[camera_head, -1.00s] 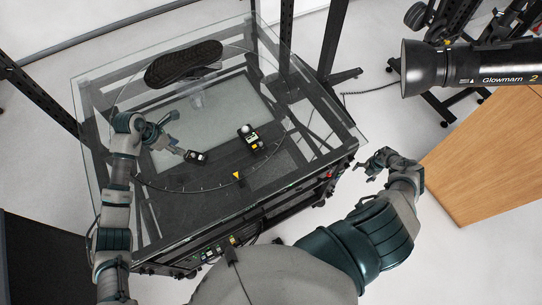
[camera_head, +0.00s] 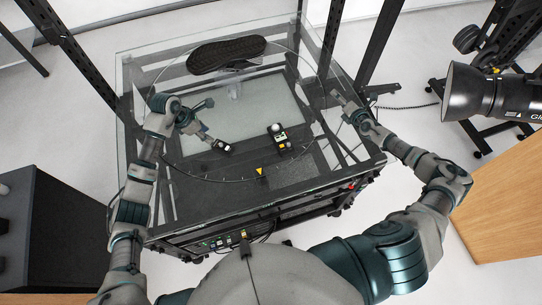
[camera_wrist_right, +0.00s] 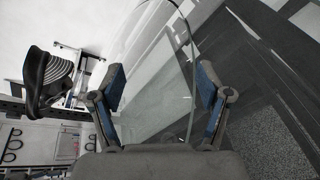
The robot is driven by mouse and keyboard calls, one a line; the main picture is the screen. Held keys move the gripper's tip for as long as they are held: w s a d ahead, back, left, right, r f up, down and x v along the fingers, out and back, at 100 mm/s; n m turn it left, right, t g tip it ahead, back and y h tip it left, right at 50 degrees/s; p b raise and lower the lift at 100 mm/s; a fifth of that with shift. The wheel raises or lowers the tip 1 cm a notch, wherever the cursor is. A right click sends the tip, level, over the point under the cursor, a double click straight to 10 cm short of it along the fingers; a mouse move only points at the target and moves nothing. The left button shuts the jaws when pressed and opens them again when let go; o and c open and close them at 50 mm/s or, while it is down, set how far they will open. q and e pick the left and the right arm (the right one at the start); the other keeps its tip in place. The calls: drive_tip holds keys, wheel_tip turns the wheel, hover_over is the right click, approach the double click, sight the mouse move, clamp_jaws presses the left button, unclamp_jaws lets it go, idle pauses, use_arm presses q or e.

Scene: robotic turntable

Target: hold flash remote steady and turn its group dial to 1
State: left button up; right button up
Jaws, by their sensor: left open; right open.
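A small black device with a pale face, which looks like the flash remote (camera_head: 221,145), lies on the glass turntable (camera_head: 190,172). Its dial is too small to make out. My left gripper (camera_head: 207,121) is open above the glass, just up and left of the device. One finger reaches close to it; I cannot tell whether they touch. My right gripper (camera_head: 344,102) is open and empty over the right side of the glass top. In the right wrist view its two blue-padded fingers (camera_wrist_right: 161,92) stand wide apart with only glass between them.
A second small black item with white, green and yellow parts (camera_head: 279,138) stands right of the device. A dark shoe (camera_head: 226,54) lies at the turntable's back. A black post (camera_head: 382,48) rises beyond my right gripper. A studio light (camera_head: 485,92) and wooden table (camera_head: 503,205) are at right.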

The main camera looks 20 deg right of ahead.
drive_tip(key=a+n+y, duration=0.1)
drive_tip(key=a+n, duration=0.1)
drive_tip(key=a, duration=0.2)
drive_tip(key=s+a+n+y, duration=0.1)
drive_tip(key=a+n, duration=0.1)
drive_tip(key=a, duration=0.3)
drive_tip(key=s+a+n+g+y, duration=0.1)
drive_tip(key=a+n, duration=0.1)
drive_tip(key=a, duration=0.3)
drive_tip(key=shift+s+f, duration=0.25)
drive_tip(key=shift+f, duration=0.05)
drive_tip(key=s+a+n, duration=0.1)
drive_tip(key=a, duration=0.1)
drive_tip(key=s+a+n+y, duration=0.1)
drive_tip(key=a, duration=0.2)
drive_tip(key=s+a+n+g+y, duration=0.1)
drive_tip(key=a+n, duration=0.1)
drive_tip(key=shift+a+f, duration=0.1)
drive_tip(key=shift+a, duration=0.1)
drive_tip(key=s+a+r+n+g+y, duration=0.1)
drive_tip(key=s+a+n+g+y, duration=0.25)
drive_tip(key=s+a+n, duration=0.8)
drive_tip(key=m, duration=0.3)
approach(229, 148)
drive_tip(key=x, duration=0.9)
drive_tip(key=shift+s+r, duration=0.1)
drive_tip(key=shift+s, duration=0.05)
